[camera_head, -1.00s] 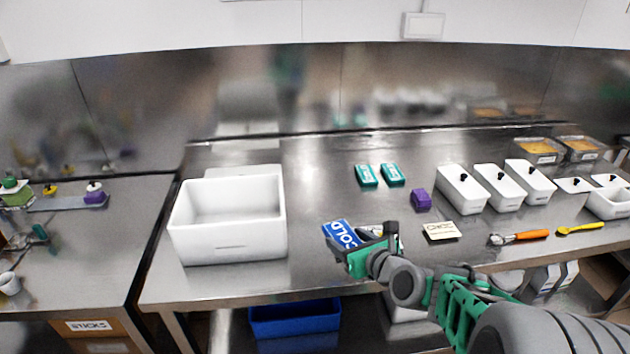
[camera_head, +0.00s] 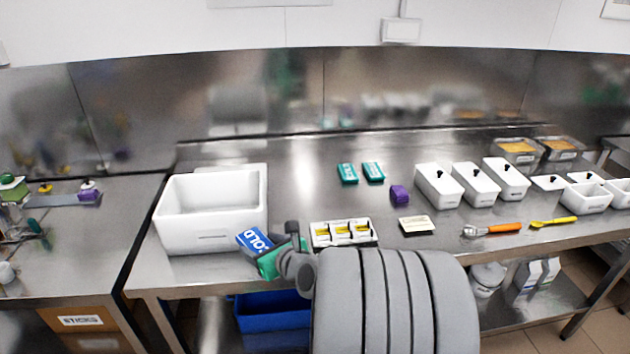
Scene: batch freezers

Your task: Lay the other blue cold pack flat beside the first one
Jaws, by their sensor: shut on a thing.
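My gripper (camera_head: 272,258) is shut on a blue cold pack (camera_head: 254,240) with white "COLD" lettering. The pack is tilted in the jaws, just in front of the right front corner of the white open box (camera_head: 208,244). I cannot tell whether it touches the counter or the box. The gripper's fingers are partly hidden by my own wrist and arm. I see no other blue cold pack. The front wall hides part of the box's floor.
A tray with several white and yellow items (camera_head: 342,240) stands just right of my gripper. A small labelled card (camera_head: 416,225), a purple block (camera_head: 399,195) and two teal packs (camera_head: 348,173) lie farther right and back. Bare counter (camera_head: 300,205) lies between box and teal packs.

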